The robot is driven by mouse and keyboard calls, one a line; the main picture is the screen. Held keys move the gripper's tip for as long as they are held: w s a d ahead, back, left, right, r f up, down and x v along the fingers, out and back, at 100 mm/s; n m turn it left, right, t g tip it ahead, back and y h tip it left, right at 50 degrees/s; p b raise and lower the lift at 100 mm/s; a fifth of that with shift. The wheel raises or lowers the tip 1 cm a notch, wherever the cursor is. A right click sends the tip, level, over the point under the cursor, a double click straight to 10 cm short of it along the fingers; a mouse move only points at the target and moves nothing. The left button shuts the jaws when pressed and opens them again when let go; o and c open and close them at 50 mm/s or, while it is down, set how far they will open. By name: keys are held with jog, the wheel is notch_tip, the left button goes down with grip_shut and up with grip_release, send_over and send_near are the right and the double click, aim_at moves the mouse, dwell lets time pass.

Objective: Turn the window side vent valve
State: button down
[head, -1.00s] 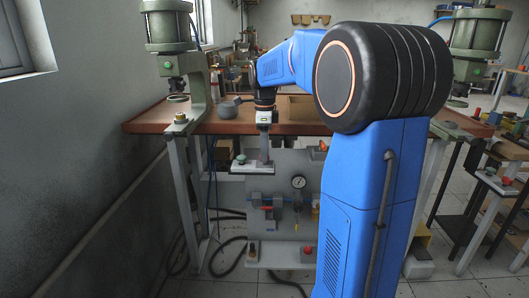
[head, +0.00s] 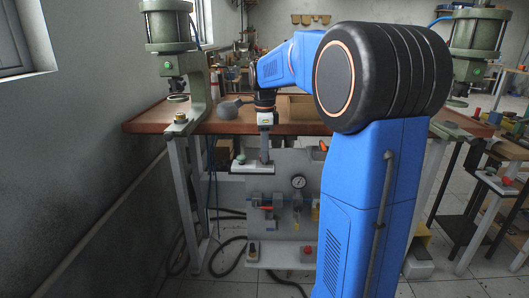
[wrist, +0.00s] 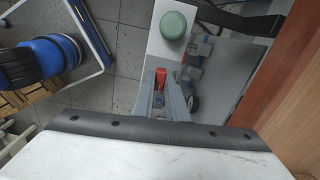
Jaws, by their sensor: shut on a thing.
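The window side vent valve shows as a red lever (wrist: 160,75) in the wrist view, between my fingertips. My gripper (wrist: 160,88) is shut on it. In the head view my gripper (head: 264,158) points down at the small shelf on top of the grey pneumatic panel (head: 285,165). The red lever is hidden there behind the fingers. The valve body below the lever cannot be made out.
A green knob (wrist: 174,25) stands on the same shelf close to the fingers. A gauge (head: 298,182) is on the panel front. The wooden bench (head: 150,121) carries a green press (head: 195,85) on the left. Hoses lie on the floor.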

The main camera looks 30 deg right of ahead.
jog(key=n, duration=0.8)
jog(key=shift+n, duration=0.4)
jog(key=n, duration=0.4)
jog(key=shift+n, duration=2.1)
jog(key=c, duration=1.8)
grip_release()
jog(key=shift+o, duration=0.2)
jog(key=shift+r, duration=0.1)
notch_tip(320, 180, up, 17)
jog(key=shift+r, duration=0.15)
